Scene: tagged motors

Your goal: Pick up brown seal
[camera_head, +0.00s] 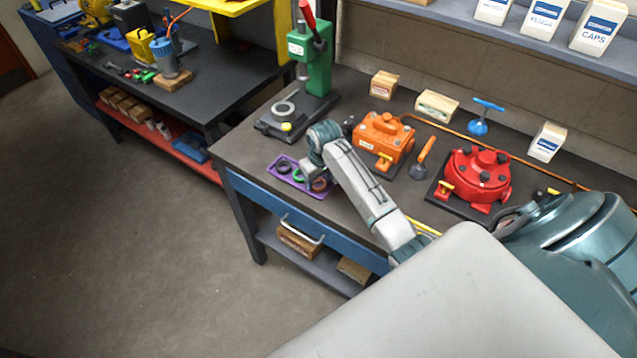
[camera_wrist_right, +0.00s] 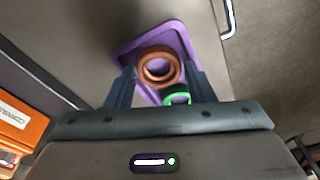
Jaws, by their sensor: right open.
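The brown seal (camera_head: 320,185) is a thick ring at the right end of a purple tray (camera_head: 323,195). In the right wrist view the brown seal (camera_wrist_right: 160,52) lies flat on the tray, between my two fingers in the picture. My right gripper (camera_wrist_right: 158,68) is open and empty, pointing down over it; I cannot tell the exact height. In the head view my right gripper (camera_head: 308,172) is small and partly hidden by its own wrist. A green ring (camera_wrist_right: 176,98) lies beside the brown seal, partly covered by the gripper body. My left gripper is not in view.
A black ring (camera_head: 284,167) lies at the tray's far left. An orange housing (camera_head: 383,138) and a red housing (camera_head: 478,175) stand to the right on the bench. A green press (camera_head: 312,60) stands behind. The tray lies near the bench's front edge.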

